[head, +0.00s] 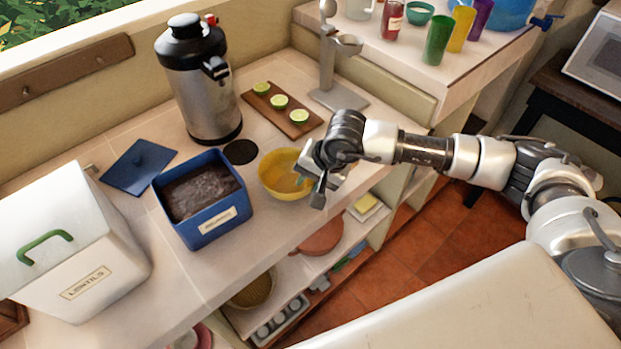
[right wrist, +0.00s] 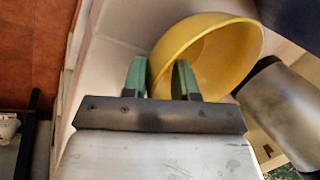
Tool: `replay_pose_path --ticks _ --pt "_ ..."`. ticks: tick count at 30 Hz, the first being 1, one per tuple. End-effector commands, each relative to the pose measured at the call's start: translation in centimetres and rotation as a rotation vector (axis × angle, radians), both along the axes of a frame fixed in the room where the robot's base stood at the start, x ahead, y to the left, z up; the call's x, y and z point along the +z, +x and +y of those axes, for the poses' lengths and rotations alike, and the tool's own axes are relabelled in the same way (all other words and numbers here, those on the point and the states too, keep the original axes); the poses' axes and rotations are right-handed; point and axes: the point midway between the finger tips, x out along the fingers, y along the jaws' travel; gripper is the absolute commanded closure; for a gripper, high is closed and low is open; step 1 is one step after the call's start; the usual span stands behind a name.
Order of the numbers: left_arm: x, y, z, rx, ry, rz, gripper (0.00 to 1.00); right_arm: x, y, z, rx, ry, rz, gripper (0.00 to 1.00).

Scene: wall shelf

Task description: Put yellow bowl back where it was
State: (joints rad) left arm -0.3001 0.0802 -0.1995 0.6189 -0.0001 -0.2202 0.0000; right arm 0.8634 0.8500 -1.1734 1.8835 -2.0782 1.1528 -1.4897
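The yellow bowl (head: 280,172) is near the front edge of the counter, right of the blue box. Its inside shows in the head view, and its right side is partly hidden by my right gripper (head: 318,180). My left gripper is not in view.
A blue box (head: 205,232) of dark grounds, its blue lid (head: 138,165), a white lidded box (head: 75,255) and a metal urn (head: 200,85) crowd the left. Shelves below hold a reddish dish (head: 322,238).

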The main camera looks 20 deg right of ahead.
Motion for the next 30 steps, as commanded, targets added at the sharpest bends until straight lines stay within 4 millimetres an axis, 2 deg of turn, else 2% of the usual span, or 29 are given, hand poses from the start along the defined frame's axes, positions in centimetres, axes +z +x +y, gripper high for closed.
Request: replay_pose_path --ticks 4,7,15,21,30 --pt "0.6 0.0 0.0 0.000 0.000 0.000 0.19 0.5 0.0 0.0 0.000 0.000 0.000 0.72" --pt "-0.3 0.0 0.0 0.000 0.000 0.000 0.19 1.5 -0.3 -0.5 0.000 0.000 -0.003 0.72" --pt "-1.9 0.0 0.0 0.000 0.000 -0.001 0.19 6.8 -1.8 -2.2 0.000 -0.001 -0.005 0.72" --pt "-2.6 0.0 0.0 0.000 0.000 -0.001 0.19 9.9 -2.7 -3.2 0.000 -0.001 -0.004 0.72" --pt "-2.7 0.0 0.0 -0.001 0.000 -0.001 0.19 11.3 -3.1 -3.6 0.001 0.000 0.000 0.72"
